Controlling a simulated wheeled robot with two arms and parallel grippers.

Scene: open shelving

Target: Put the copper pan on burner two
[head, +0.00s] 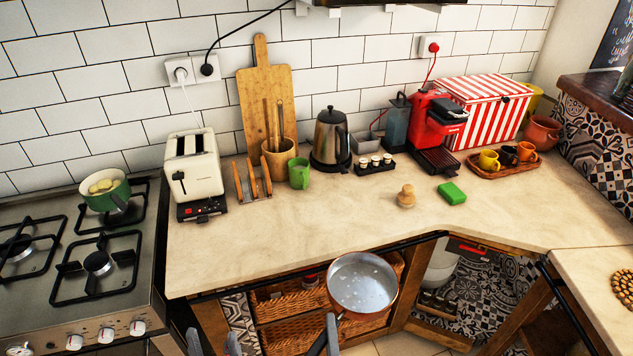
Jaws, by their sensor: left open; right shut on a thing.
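The copper pan (362,284) is in the lower middle of the head view, in front of the counter edge. Its inside is silvery with pale spots. Its dark handle points down and left, and my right gripper (328,340) is shut on it. My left gripper (212,344) is open and empty at the bottom edge, left of the pan. The stove (70,312) is at the far left, with black grates over its burners. The front right burner (98,262) is bare. A left burner (18,248) is also bare. I see no burner numbers.
A green pot (104,190) stands on the back right burner. The cream toaster (194,170) stands on the counter near the stove. The front counter (260,235) is clear. Wicker baskets (277,335) sit below the counter, behind the pan.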

